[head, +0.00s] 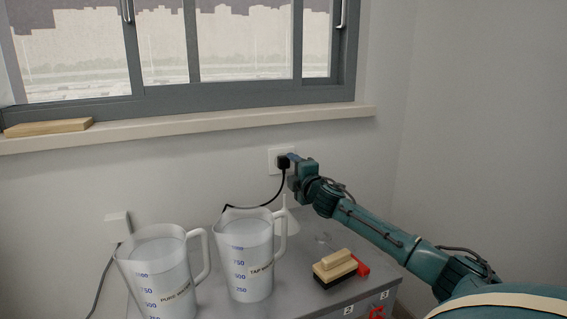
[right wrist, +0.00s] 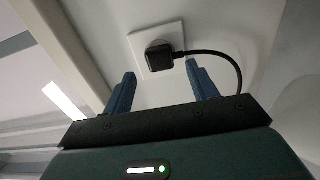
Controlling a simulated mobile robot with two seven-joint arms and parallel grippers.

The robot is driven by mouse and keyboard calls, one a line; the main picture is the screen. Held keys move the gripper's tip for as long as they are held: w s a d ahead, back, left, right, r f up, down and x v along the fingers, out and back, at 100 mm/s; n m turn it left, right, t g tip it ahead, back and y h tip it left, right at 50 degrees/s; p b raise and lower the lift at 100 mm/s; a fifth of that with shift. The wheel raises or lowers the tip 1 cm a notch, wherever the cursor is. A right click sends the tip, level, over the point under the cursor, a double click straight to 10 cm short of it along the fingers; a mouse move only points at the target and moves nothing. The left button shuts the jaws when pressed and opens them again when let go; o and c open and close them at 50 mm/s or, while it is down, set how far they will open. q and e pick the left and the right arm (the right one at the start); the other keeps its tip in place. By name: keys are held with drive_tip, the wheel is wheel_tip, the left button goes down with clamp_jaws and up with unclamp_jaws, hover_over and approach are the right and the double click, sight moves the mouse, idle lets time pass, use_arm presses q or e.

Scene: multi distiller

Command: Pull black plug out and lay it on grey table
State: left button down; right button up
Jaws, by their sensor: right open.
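The black plug (head: 283,161) sits in the white wall socket (head: 273,156) below the window sill, its black cable hanging down behind the jugs. In the right wrist view the plug (right wrist: 160,54) is ahead of the fingertips, roughly between them, on the socket plate (right wrist: 147,68). My right gripper (head: 292,158) is at the plug's right side in the head view; in the right wrist view (right wrist: 160,74) its two blue fingers are apart with nothing held between them. The grey table (head: 318,236) stands below the socket. My left gripper is not in view.
Two clear measuring jugs stand on the table, one left (head: 160,275) and one nearer the middle (head: 245,260). A wooden-topped brush (head: 335,267) and a red item (head: 361,266) lie at the right. A white bottle-like object (head: 288,215) is behind the middle jug. A second wall socket (head: 118,226) is at the left.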

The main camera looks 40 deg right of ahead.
sight(285, 164)
drive_tip(key=p+x, duration=0.1)
drive_tip(key=x, duration=0.2)
drive_tip(key=shift+w+r, duration=0.1)
drive_tip(key=shift+w, duration=0.1)
drive_tip(key=shift+w+d, duration=0.15)
drive_tip(key=shift+w, duration=0.15)
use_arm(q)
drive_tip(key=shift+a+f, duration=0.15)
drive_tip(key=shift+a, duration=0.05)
use_arm(e)
drive_tip(key=shift+w+d, duration=0.1)
drive_tip(key=shift+w, duration=0.2)
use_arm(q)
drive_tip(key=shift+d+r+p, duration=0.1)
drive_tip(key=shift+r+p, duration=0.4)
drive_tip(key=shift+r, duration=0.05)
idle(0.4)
use_arm(e)
clamp_jaws()
use_arm(q)
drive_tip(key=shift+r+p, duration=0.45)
drive_tip(key=shift+p, duration=0.1)
use_arm(e)
drive_tip(key=v, duration=0.6)
idle(0.9)
idle(0.4)
